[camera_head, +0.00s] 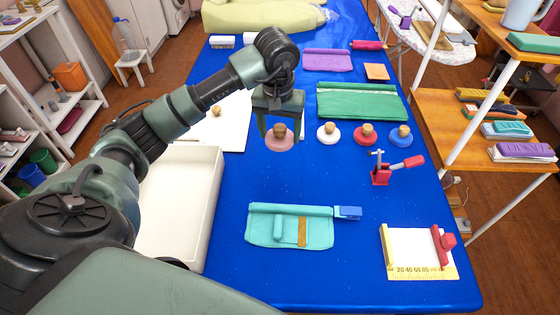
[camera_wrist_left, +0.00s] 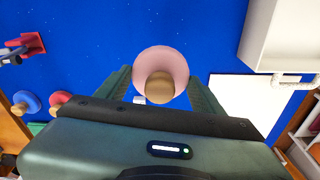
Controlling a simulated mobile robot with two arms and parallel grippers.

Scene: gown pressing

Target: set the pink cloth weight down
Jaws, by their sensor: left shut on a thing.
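The pink cloth weight (camera_head: 279,144) is a pink disc with a wooden knob. My left gripper (camera_head: 279,133) points down over it, with one finger on each side of the knob, and is shut on it. In the left wrist view the pink weight (camera_wrist_left: 162,59) sits between the two fingers (camera_wrist_left: 160,80) with the blue table behind it. I cannot tell whether its base touches the blue table (camera_head: 330,175) or hangs just above. My right gripper is not in view.
White (camera_head: 327,138), red (camera_head: 364,138) and blue (camera_head: 400,140) weights stand in a row to the right. A red clamp (camera_head: 381,175) and folded teal cloth (camera_head: 265,225) lie nearer. A white tray (camera_head: 212,200) is at left. Blue table between is bare.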

